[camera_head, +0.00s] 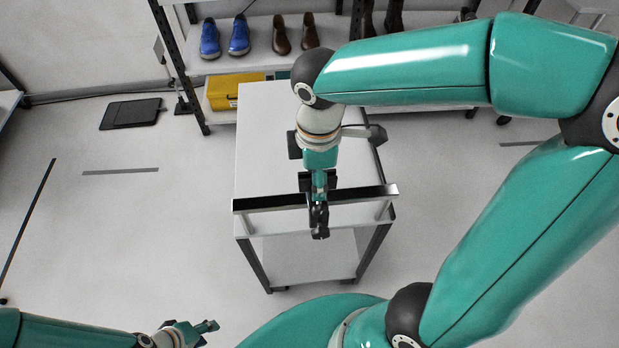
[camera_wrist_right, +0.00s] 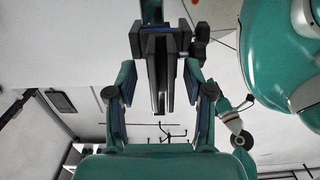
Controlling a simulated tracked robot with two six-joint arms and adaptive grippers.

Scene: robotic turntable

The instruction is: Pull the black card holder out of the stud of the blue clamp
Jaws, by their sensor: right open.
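My right gripper (camera_head: 319,186) points down toward the front bar of the white cart in the head view. In the right wrist view its open fingers (camera_wrist_right: 162,88) stand on either side of a black, plate-like part (camera_wrist_right: 160,65), which seems to be the card holder. I cannot tell whether they touch it. A dark fixture (camera_head: 319,218) shows at the bar below the gripper.
The white cart (camera_head: 262,140) has a dark bar (camera_head: 265,203) across its front. Behind it a shelf holds blue shoes (camera_head: 239,35), brown shoes (camera_head: 281,35) and a yellow case (camera_head: 226,92). A black flat item (camera_head: 131,113) lies on the floor. Floor left of the cart is mostly clear.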

